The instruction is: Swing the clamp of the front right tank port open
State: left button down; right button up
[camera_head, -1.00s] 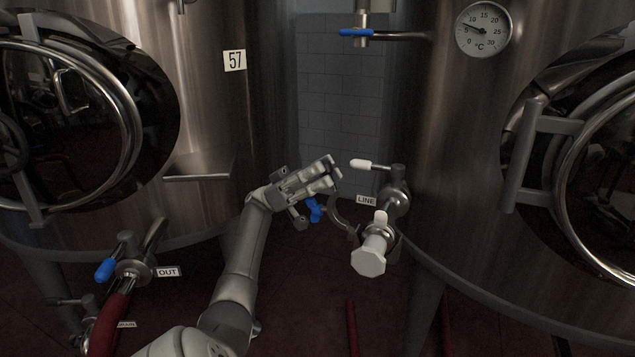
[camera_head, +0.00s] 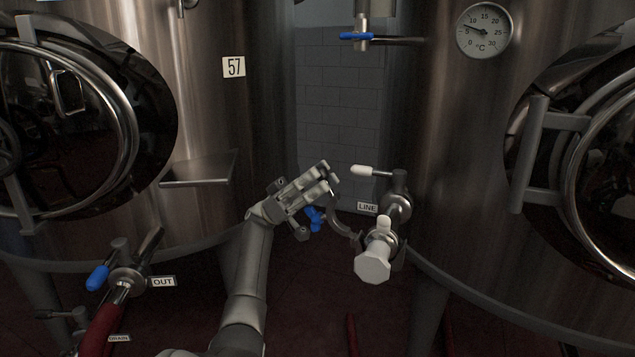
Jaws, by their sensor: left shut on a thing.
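The LINE port (camera_head: 398,203) is on the right tank, with a white-handled valve (camera_head: 364,170) above it and a white cap (camera_head: 373,262) on its near end. Its steel clamp (camera_head: 339,226) shows a curved half standing out to the left of the fitting, so the clamp looks open. A blue wing nut (camera_head: 314,219) is just below my gripper, by the clamp's free end. My left gripper (camera_head: 327,179) is shut at the free end of the curved half, which its fingers partly hide. My right gripper is not in view.
The left tank (camera_head: 205,120) has a steel ledge (camera_head: 200,170), a round door and an OUT port (camera_head: 128,278) with a blue handle and red hose. The right tank (camera_head: 455,140) has a thermometer (camera_head: 483,31). A dark gap with a tiled wall (camera_head: 338,85) lies between the tanks.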

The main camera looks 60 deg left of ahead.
pick_arm(q)
jog(key=shift+f, duration=0.1)
jog(key=c, duration=1.3)
grip_release()
jog(key=shift+a, duration=0.1)
jog(key=shift+v, duration=3.7)
